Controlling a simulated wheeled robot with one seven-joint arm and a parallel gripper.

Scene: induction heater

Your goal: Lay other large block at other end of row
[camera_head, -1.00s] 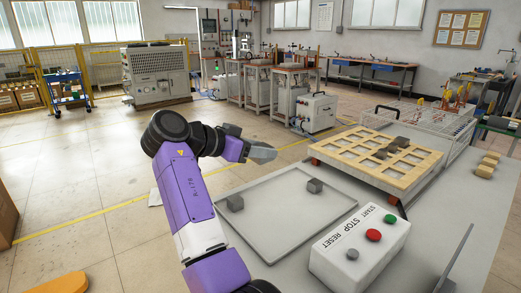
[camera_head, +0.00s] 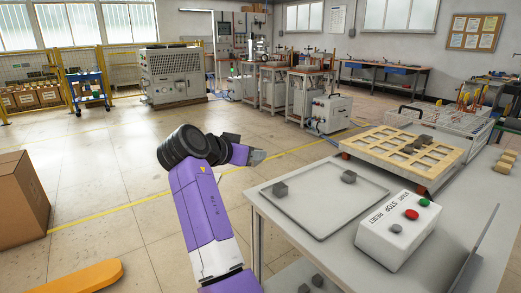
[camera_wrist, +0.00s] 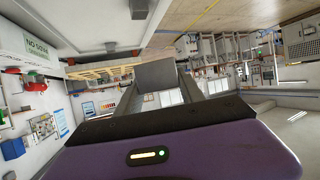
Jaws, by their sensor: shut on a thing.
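My gripper (camera_head: 255,157) is held up over the open floor, left of the table and apart from it. In the wrist view it is shut on a grey block (camera_wrist: 157,75), which sits between its two fingers. The grey tray (camera_head: 322,228) lies on the table, with one dark block (camera_head: 280,189) near its left corner and another (camera_head: 348,176) near its far side. I cannot tell which of these form the row.
A white control box (camera_head: 397,230) with START, STOP and RESET buttons stands on the table's right part. A wire basket (camera_head: 455,118) is behind the frame. More dark pieces (camera_head: 312,283) lie on the lower shelf. A cardboard box (camera_head: 20,200) is at left; floor between is clear.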

